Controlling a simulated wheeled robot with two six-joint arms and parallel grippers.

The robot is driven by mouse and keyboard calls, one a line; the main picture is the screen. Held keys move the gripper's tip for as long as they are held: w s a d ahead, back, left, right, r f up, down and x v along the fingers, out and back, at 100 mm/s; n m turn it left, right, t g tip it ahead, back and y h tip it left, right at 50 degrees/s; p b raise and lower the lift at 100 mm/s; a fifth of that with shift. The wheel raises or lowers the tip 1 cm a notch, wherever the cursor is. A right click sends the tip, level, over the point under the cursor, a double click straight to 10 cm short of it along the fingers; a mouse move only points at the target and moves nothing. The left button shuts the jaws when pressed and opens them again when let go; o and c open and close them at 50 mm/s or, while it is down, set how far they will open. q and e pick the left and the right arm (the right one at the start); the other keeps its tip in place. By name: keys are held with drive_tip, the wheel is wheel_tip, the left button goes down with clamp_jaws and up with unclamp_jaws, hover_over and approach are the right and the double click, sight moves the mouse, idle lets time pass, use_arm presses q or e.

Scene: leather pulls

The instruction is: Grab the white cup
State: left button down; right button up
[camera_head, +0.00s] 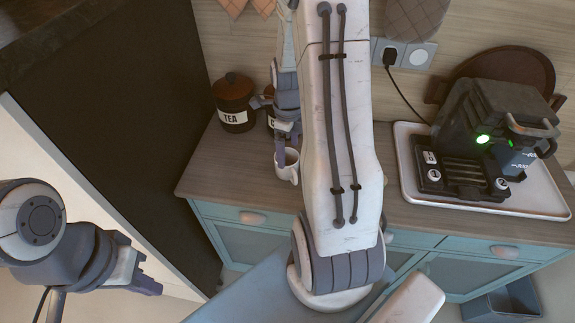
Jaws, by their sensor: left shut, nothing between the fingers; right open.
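The white cup (286,169) stands upright on the wooden counter near its front edge, partly hidden on its right by my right arm. My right gripper (286,138) points down just above the cup, open, with its fingertips close to the rim. Whether the fingers touch the cup cannot be told. My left gripper (145,280) is at the lower left, shut and empty, away from the counter and far from the cup.
A dark TEA canister (233,104) stands behind the cup to the left, with another canister partly hidden beside my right gripper. A black coffee machine (490,125) sits on a white tray (409,172) at the right. A dark tall panel (125,110) rises left of the counter.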

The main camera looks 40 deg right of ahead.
sight(288, 161)
wheel_tip(288, 161, down, 5)
drive_tip(key=shift+s+f+p, duration=0.1)
drive_tip(key=shift+f+p, duration=0.05)
drive_tip(key=shift+p, duration=0.4)
drive_tip(key=c, duration=1.3)
